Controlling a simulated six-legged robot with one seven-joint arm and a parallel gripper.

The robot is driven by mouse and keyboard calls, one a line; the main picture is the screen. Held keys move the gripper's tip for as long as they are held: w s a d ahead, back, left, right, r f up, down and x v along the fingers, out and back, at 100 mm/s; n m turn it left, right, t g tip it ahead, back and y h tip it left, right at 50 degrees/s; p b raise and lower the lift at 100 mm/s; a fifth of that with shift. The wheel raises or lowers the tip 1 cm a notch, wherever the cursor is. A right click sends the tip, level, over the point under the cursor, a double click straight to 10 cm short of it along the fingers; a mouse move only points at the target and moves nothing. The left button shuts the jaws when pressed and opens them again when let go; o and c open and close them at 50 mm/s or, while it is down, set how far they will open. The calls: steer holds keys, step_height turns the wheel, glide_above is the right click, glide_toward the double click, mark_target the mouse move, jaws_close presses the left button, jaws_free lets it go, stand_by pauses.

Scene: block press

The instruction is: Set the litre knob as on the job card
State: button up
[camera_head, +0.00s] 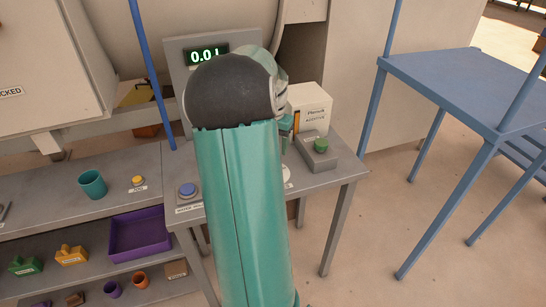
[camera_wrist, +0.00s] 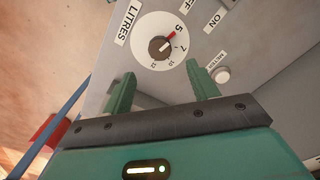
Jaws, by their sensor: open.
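The litre knob (camera_wrist: 160,47) sits on a round white dial in the wrist view, beside the word LITRES. The dial has the figures 5, 7, 10 and 12. A red pointer mark on it lies toward the 5. My gripper (camera_wrist: 163,86) is open and empty, its two green fingers apart and below the dial in the picture, not around the knob. In the head view my arm hides the knob. A display (camera_head: 207,56) there reads about 0.0 L. I cannot make out a job card in either view.
A small round button (camera_wrist: 221,74) is close to the right finger, with ON and OFF labels above. A blue button (camera_head: 187,190) and a green-button box (camera_head: 320,152) flank my arm on the grey stand. A white box (camera_head: 309,108) stands behind. A blue table (camera_head: 455,85) is at right.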

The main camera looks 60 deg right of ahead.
step_height(320, 180, up, 5)
steer(key=shift+r, duration=0.1)
stand_by(0.7)
